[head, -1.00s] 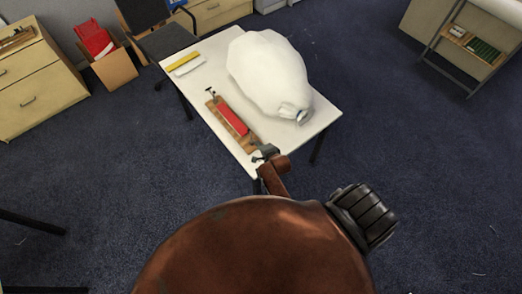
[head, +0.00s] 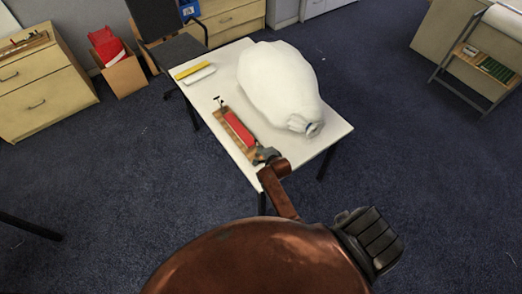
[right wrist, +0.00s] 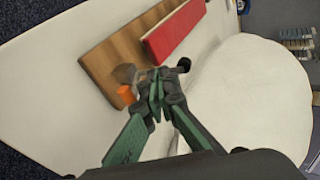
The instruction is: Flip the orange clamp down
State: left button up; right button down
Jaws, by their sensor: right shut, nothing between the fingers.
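A wooden board (head: 222,124) with a long red block (head: 238,128) lies along the left side of the white table. In the right wrist view the board (right wrist: 125,50) and red block (right wrist: 172,30) are close. The orange part of the clamp (right wrist: 125,95) shows at the board's near end, beside a grey piece; the rest of the clamp is partly hidden by the fingers. My right gripper (right wrist: 157,82) is shut and empty, its tips just right of the orange part; contact cannot be told. In the head view the right gripper (head: 266,155) is at the board's near end. My left gripper is out of view.
A large white wrapped bundle (head: 278,82) fills the table's right side, close to the board. A yellow-and-white item (head: 194,72) lies at the table's far left corner. A dark chair (head: 165,35) stands behind the table. Open carpet lies around it.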

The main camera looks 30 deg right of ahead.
pick_arm(q)
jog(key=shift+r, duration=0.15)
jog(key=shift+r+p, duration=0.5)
jog(key=shift+p, duration=0.1)
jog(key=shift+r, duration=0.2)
